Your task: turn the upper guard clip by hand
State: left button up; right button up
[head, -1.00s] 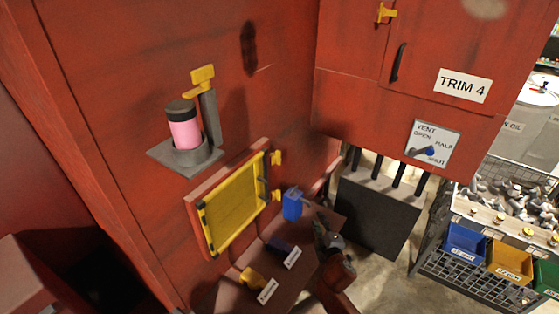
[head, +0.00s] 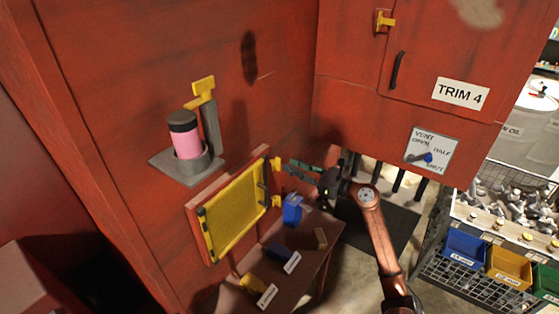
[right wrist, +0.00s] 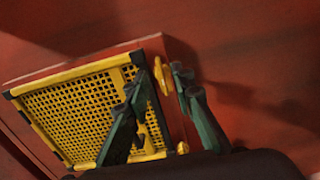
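The yellow mesh guard (head: 235,222) sits in a red frame on the left red wall. The upper guard clip (head: 277,164) is a small yellow piece at the frame's right edge. A lower yellow clip (head: 275,201) is below it. My right gripper (head: 288,167) is open, its green fingers pointing left at the upper clip. In the right wrist view the fingers (right wrist: 160,78) are apart, and the upper clip (right wrist: 163,75) appears between their tips; contact cannot be told. The lower clip (right wrist: 183,148) shows near the right finger's base. My left gripper is out of view.
A shelf (head: 312,245) below the guard carries a blue padlock-like piece (head: 292,210) and labelled small parts. A pink cylinder (head: 187,143) in a grey holder is on the wall at left. The TRIM 4 cabinet (head: 350,100) hangs behind my right arm. Bins (head: 465,247) stand at far right.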

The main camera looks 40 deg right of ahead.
aim_at(279, 171)
jog(key=p+x, duration=0.1)
jog(key=x, duration=0.5)
jog(key=shift+w, duration=0.1)
grip_shut()
